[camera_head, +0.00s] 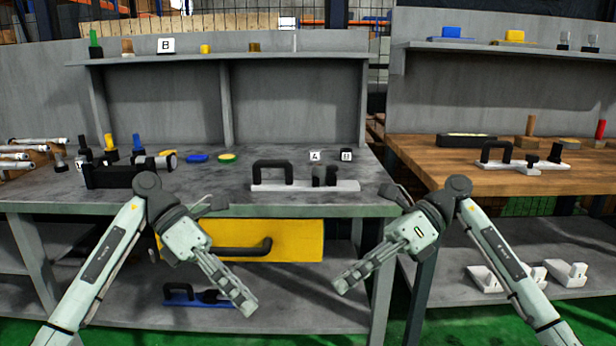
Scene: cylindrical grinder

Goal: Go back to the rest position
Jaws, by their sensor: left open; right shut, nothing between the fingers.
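My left gripper (246,302) hangs in front of the grey workbench, pointing down and to the right, before the yellow drawer and the lower shelf. It is open and holds nothing. My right gripper (342,284) is to the right of it, pointing down and to the left, in front of the bench's right part. It is shut with nothing in it. The two grippers are apart from each other, and both appear below the bench top level in the picture.
The grey workbench (225,192) carries a white bar with black handle (305,186) and a black fixture (107,176). Its yellow drawer (300,241) has a black handle. A blue-based tool (197,297) lies on the lower shelf. A wooden bench (430,160) stands right. Green floor (460,335) shows below.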

